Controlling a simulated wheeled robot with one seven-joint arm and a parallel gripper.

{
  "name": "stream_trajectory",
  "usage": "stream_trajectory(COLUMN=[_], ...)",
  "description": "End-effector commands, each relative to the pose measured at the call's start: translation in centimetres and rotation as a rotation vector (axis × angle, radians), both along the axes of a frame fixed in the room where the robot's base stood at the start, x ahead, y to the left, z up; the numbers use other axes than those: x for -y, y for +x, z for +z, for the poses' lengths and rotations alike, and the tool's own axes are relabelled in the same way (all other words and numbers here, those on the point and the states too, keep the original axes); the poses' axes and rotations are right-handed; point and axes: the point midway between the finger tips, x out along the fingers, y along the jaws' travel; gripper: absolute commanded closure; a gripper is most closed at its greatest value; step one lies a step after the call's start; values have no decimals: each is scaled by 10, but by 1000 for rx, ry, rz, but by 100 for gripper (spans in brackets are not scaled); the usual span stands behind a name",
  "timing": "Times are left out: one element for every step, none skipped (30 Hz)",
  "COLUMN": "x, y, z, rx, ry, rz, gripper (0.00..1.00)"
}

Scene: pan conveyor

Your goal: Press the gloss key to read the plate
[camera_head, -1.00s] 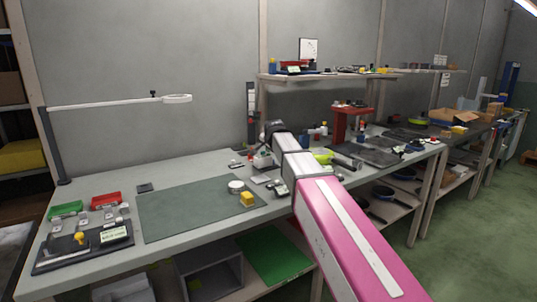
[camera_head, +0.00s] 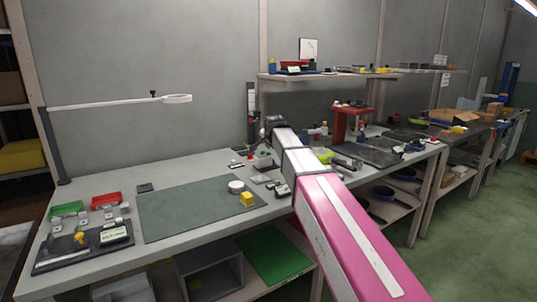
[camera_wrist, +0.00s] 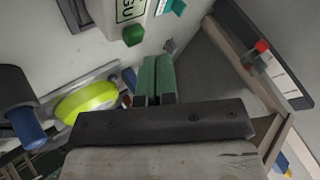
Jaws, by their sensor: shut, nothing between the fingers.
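In the wrist view, a pale grey instrument (camera_wrist: 103,16) stands at the top with a small display lettered "GU". A dark green key or knob (camera_wrist: 132,36) sits at its near end; I cannot read a label on it. My gripper (camera_wrist: 157,62) has its two green fingers shut together with nothing between them. The fingertips lie just below and right of the green key in the picture, and look apart from it. No plate can be made out for certain. In the head view my wrist is over the back of the bench, and the fingers are hidden.
In the wrist view, a yellow-green rounded thing (camera_wrist: 88,101) and a blue-ended cylinder (camera_wrist: 27,127) lie left, and a red-capped item (camera_wrist: 261,47) right.

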Motion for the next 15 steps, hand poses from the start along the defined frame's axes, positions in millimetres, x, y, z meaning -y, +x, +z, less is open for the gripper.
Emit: stream_trajectory(x=[0,0,0,0,0,0,0,0,0,0,0,0,0,0,0], y=[0,0,0,0,0,0,1,1,1,1,1,0,0,1,1], z=[1,1,3,4,6,9,12,15,18,21,23,26,29,31,35], rx=[0,0,0,1,1,1,2,3,3,3,2,1,1,1,1], ry=[0,0,0,0,0,0,1,0,0,0,1,0,0,0,0], rz=[0,0,0,0,0,0,1,0,0,0,1,0,0,0,0], gripper=[100,100,100,100,100,100,100,100,100,100,100,100,100,100,100])
